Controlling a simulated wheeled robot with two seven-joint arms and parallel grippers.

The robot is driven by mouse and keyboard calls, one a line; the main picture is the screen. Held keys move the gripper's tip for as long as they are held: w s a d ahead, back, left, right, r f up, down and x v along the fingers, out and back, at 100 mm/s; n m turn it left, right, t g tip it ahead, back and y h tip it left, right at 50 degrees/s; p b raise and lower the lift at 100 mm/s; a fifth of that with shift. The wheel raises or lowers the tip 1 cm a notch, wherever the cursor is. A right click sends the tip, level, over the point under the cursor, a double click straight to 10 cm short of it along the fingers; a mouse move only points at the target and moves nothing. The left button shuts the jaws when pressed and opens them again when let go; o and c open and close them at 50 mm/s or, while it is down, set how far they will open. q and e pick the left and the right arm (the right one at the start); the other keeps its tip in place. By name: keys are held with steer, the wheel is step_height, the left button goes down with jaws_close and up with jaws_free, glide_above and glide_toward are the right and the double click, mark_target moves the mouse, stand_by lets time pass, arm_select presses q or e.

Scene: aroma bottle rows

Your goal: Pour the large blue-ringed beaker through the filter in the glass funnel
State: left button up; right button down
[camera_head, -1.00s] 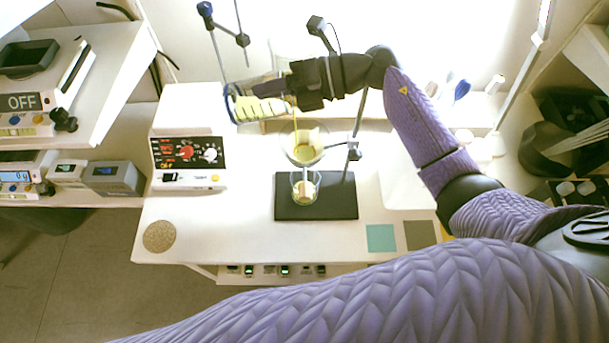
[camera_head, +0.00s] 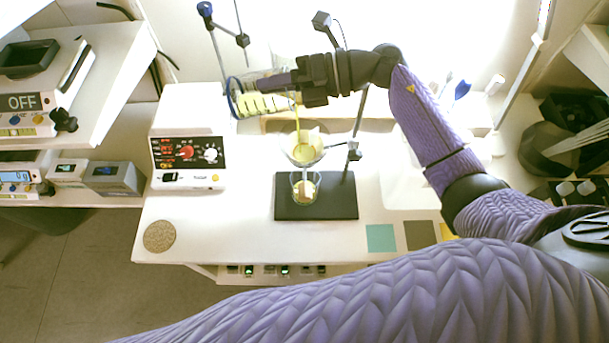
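The large blue-ringed beaker (camera_head: 262,104) lies tilted nearly on its side above the bench, its blue ring at the left end and yellow liquid inside. My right gripper (camera_head: 282,82) is shut on it. A thin yellow stream falls from the beaker into the glass funnel (camera_head: 304,158). The pale filter (camera_head: 308,142) sits in the funnel with yellow liquid in it. Below the funnel a small glass vessel (camera_head: 305,187) stands on the dark stand base (camera_head: 340,196) and holds some pale yellow content. My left gripper is out of view.
A round cork mat (camera_head: 159,236) and a teal square (camera_head: 381,238) lie near the front edge. The bench front is mostly clear.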

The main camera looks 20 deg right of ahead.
steer(key=shift+d+r+y, duration=0.25)
steer(key=shift+r+y, duration=0.05)
steer(key=shift+r, duration=0.1)
stand_by(0.7)
steer(key=shift+s+d+r+t+y+b, duration=0.1)
steer(key=shift+d+r+t+y+b, duration=0.2)
steer(key=shift+r+y+b, duration=0.35)
steer(key=shift+s+d+r+t+y+b, duration=0.1)
steer(key=shift+d+r+y+b, duration=0.3)
steer(key=shift+r+b, duration=0.25)
stand_by(3.9)
steer(key=shift+a, duration=0.1)
stand_by(0.5)
steer(key=shift+a+f+h+p, duration=0.15)
steer(key=shift+h+p, duration=0.1)
steer(key=shift+p, duration=0.25)
steer(key=shift+w+a+f+g+h+p, duration=0.15)
steer(key=shift+a+f+g+h+p, duration=0.2)
steer(key=shift+f+h+p, duration=0.4)
steer(key=shift+a+f, duration=0.15)
steer(key=shift+f, duration=0.15)
steer(key=shift+f+h, duration=0.25)
steer(key=shift+f, duration=0.05)
steer(key=shift+a, duration=0.1)
